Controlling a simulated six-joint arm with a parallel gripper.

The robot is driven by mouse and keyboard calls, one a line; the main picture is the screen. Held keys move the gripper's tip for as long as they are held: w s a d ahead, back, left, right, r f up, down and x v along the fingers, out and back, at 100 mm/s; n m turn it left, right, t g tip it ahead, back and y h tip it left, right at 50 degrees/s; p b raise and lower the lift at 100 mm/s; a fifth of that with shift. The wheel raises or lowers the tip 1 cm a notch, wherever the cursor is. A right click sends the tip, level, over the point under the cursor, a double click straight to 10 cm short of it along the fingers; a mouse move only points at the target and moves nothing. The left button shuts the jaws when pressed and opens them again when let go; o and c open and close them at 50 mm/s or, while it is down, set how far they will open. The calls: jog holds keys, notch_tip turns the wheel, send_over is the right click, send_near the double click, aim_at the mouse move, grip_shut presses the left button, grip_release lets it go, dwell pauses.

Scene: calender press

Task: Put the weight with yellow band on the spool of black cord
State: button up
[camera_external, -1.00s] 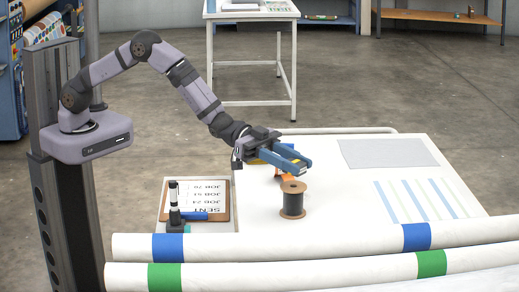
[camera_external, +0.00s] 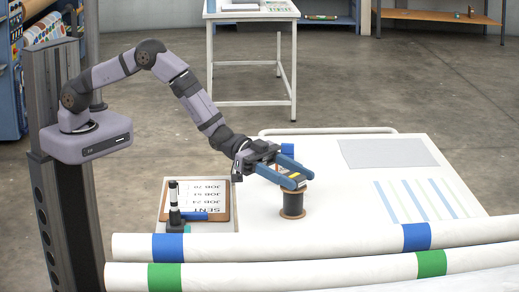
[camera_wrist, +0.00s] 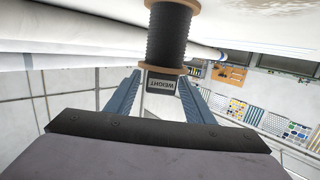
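The spool of black cord (camera_external: 292,202) stands upright on the white table, with tan end discs. In the wrist view the spool (camera_wrist: 168,35) is at the top, end disc towards me. The weight (camera_wrist: 161,83), a dark block labelled WEIGHT, is at that disc between my fingertips, and looks seated on the spool's top. In the external view the weight (camera_external: 297,177) is mostly hidden by the fingers, with a little yellow showing. My gripper (camera_external: 294,178) is at the spool's top. Its blue fingers are spread, with narrow gaps beside the weight in the wrist view.
A clipboard tray (camera_external: 238,222) with a marker and a dark stand is left of the spool. Large white rolls (camera_external: 330,242) with blue and green bands cross the front. A grey sheet (camera_external: 388,153) and striped strips (camera_external: 405,202) lie right.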

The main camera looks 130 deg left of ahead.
jog(key=shift+r, duration=0.25)
jog(key=shift+s, duration=0.2)
jog(key=s+r, duration=0.1)
jog(key=s, duration=1)
jog(key=shift+s+r+b, duration=0.25)
jog(key=shift+r+b, duration=0.05)
jog(key=shift+b, duration=0.15)
jog(key=shift+d, duration=0.1)
